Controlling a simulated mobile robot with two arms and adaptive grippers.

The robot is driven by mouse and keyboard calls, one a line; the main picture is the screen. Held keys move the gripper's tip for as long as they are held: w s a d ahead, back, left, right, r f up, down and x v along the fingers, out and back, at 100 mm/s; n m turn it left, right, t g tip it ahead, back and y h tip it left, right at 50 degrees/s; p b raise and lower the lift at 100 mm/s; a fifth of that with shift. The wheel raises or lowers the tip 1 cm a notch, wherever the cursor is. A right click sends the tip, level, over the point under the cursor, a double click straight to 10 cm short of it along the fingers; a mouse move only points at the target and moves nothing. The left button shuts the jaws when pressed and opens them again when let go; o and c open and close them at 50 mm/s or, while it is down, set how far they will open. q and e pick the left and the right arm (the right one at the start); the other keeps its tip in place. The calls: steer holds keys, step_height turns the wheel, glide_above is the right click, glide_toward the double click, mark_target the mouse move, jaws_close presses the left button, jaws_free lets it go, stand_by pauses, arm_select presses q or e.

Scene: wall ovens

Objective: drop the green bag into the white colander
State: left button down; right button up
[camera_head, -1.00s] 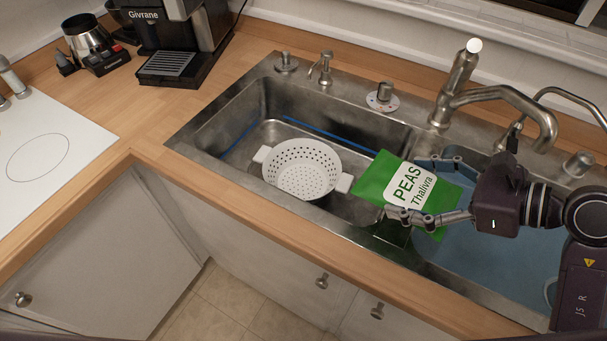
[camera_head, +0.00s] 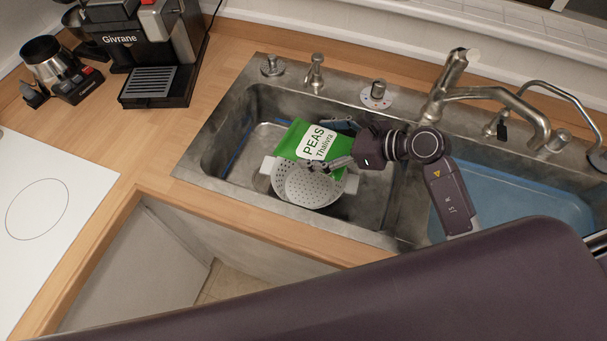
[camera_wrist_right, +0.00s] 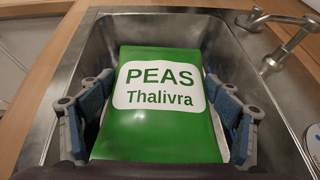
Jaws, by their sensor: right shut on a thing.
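The green bag (camera_head: 298,137), labelled PEAS Thalivra, is held above the white colander (camera_head: 312,188) and covers the colander's far part in the head view. My right gripper (camera_head: 335,145) is shut on the green bag. In the right wrist view the bag (camera_wrist_right: 165,130) fills the middle, with a finger of the right gripper (camera_wrist_right: 160,110) on each side. The colander stands in the left basin of the sink (camera_head: 232,135); the bag hides it in the wrist view. My left gripper is not in view.
A divider separates the left basin from the right basin, which holds a blue surface (camera_head: 520,200). A faucet (camera_head: 500,97) arches over the back right. A coffee machine (camera_head: 150,50) stands on the counter at the back left.

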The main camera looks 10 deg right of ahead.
step_height(320, 180, down, 5)
steer(key=b, duration=0.3)
steer(key=shift+d+r, duration=0.1)
steer(key=shift+r, duration=0.05)
steer(key=shift+f+b, duration=0.35)
steer(key=shift+b, duration=0.05)
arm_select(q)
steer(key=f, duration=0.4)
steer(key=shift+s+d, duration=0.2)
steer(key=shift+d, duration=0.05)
arm_select(e)
steer(key=shift+s, duration=0.1)
steer(key=o, duration=1.7)
steer(key=shift+c, duration=0.2)
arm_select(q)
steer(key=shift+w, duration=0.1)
arm_select(e)
steer(key=shift+f, duration=0.1)
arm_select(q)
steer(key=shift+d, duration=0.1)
arm_select(e)
steer(key=v, duration=1.2)
steer(key=shift+s, duration=0.1)
